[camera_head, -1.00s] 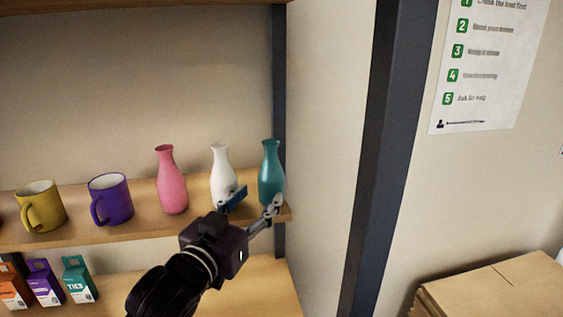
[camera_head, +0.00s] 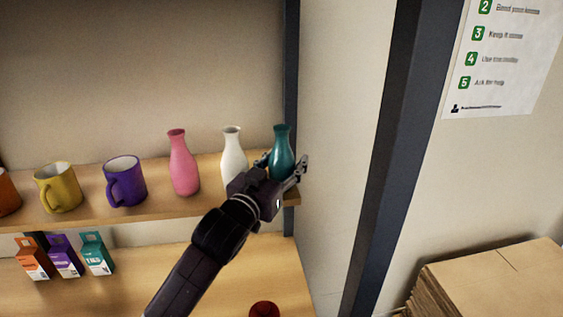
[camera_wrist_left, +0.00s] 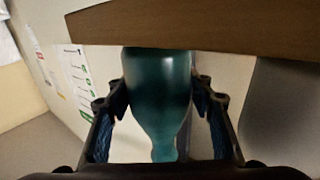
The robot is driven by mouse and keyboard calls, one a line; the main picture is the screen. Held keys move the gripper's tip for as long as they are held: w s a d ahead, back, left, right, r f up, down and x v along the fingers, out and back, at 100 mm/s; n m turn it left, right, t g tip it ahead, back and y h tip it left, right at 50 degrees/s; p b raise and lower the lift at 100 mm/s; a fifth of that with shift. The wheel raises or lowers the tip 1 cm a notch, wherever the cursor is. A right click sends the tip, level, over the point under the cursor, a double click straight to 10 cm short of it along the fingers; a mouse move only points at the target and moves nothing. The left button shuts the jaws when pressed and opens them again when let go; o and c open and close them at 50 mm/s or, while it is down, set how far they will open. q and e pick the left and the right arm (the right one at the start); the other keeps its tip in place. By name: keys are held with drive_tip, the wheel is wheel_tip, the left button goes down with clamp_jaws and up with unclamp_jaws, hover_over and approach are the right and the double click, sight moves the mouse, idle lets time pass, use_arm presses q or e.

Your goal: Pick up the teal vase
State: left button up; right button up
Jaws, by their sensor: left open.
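The teal vase (camera_head: 281,148) stands upright at the right end of the upper shelf, beside the white vase. My left gripper (camera_head: 281,170) is open, with its fingers on either side of the vase's lower body in the head view. In the left wrist view the teal vase (camera_wrist_left: 158,92) appears upside down between the two open fingers (camera_wrist_left: 160,105). A gap shows beside the fingers, and I cannot tell whether either one touches it. The gripper partly hides the vase's base in the head view. My right gripper is not in view.
The white vase (camera_head: 232,150) stands close on the left, then the pink vase (camera_head: 184,165), the purple mug (camera_head: 126,182) and the yellow mug (camera_head: 57,188). A dark upright post (camera_head: 291,60) is just behind the teal vase. Small cartons (camera_head: 97,254) stand on the lower shelf.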

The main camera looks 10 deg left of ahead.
sight(291, 154)
use_arm(q)
drive_tip(key=shift+p+x, duration=0.5)
drive_tip(key=shift+x, duration=1.2)
drive_tip(key=shift+f, duration=0.1)
drive_tip(key=shift+c, duration=0.3)
clamp_jaws()
